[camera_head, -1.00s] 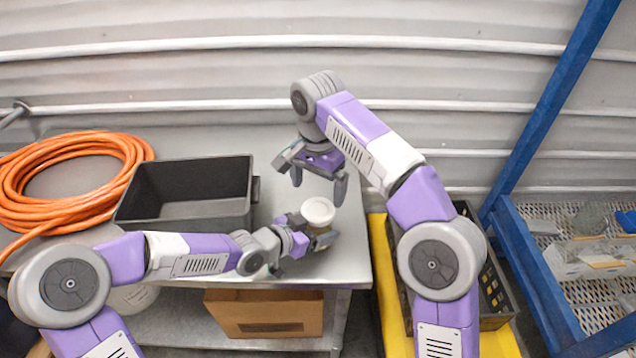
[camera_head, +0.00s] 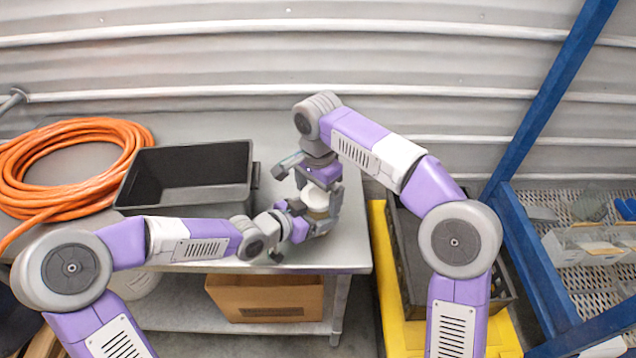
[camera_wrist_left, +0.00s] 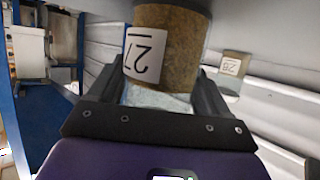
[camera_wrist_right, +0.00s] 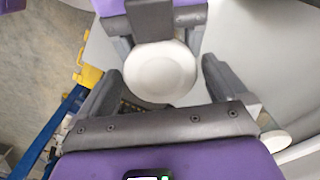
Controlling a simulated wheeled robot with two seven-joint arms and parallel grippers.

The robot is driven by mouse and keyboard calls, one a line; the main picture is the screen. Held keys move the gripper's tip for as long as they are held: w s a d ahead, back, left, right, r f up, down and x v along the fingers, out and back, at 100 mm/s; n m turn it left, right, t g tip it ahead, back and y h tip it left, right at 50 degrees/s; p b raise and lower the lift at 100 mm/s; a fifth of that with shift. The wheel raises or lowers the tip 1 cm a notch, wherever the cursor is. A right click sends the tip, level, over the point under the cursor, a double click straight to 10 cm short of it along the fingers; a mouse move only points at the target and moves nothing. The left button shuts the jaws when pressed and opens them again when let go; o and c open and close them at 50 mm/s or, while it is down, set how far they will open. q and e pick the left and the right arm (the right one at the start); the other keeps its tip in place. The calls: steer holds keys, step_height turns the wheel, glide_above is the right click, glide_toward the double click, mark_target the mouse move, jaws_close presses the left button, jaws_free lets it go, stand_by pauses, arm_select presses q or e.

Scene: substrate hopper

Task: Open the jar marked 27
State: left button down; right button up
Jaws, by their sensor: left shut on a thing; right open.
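The jar marked 27 (camera_wrist_left: 178,45) has a brown, speckled body and a white label; it appears upside down in the left wrist view. Its round white lid (camera_wrist_right: 160,73) faces my right wrist camera, and the lid also shows in the head view (camera_head: 314,197). My left gripper (camera_head: 308,225) is shut on the jar's body, from the left side. My right gripper (camera_head: 320,190) is open over the jar, with one finger on each side of the lid. In the right wrist view, gaps show between the fingers and the lid.
Another labelled jar (camera_wrist_left: 234,66) stands nearby; a white lid (camera_wrist_right: 275,141) shows at the right wrist view's edge. A black bin (camera_head: 190,203) and an orange hose coil (camera_head: 60,175) lie on the metal table (camera_head: 215,126). A blue rack (camera_head: 535,260) stands right of the table.

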steer(key=c, duration=1)
steer(key=n, duration=0.6)
steer(key=shift+n, duration=0.4)
steer(key=shift+c, duration=0.3)
steer(key=o, duration=1.1)
steer(key=shift+c, duration=0.2)
